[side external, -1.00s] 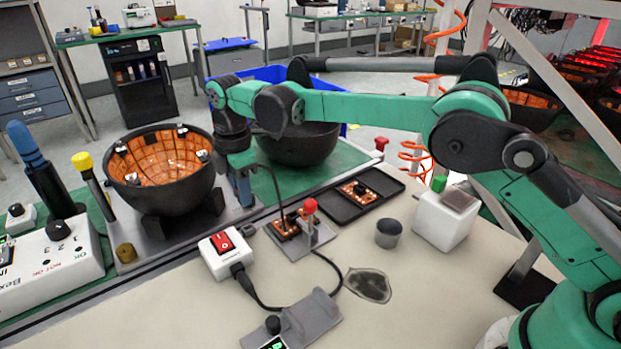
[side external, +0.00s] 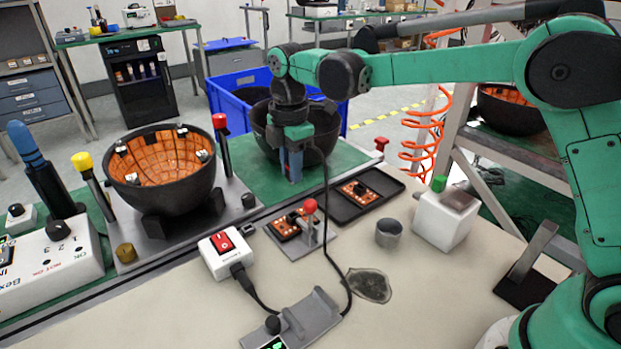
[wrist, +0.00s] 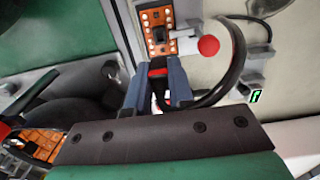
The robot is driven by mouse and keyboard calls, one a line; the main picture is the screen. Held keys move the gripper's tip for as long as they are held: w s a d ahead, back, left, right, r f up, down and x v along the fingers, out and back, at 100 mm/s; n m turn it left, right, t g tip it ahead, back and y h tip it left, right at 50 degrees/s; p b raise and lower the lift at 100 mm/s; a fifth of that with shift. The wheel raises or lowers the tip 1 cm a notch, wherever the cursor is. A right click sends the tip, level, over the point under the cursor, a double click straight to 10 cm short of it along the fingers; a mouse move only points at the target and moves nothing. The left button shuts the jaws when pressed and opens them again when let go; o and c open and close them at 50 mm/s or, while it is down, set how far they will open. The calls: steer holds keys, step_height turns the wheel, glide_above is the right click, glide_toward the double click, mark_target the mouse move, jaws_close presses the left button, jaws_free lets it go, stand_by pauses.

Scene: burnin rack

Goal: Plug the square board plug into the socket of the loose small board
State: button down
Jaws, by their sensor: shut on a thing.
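My gripper (side external: 291,178) is shut on the square board plug, raised above the green mat in front of the rear dark bowl. In the side view the plug is hard to make out between the fingers. Another orange board (side external: 349,188) lies in a black tray. My gripper is apart from both.
A white box with a red switch (side external: 222,249) stands left of the fixture. The cable (side external: 331,235) hangs past the fixture to a grey cradle (side external: 308,322). A metal cup (side external: 389,233) and a white block (side external: 444,219) stand right. An orange-lined bowl (side external: 160,180) stands left.

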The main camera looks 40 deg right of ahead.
mark_target(292, 184)
steer(key=shift+f, duration=0.15)
steer(key=shift+f, duration=2.75)
steer(key=shift+f, duration=0.75)
steer(key=shift+r, duration=0.45)
steer(key=shift+f, duration=0.8)
stand_by(0.6)
steer(key=c, duration=0.7)
jaws_free()
steer(key=shift+r, duration=2.85)
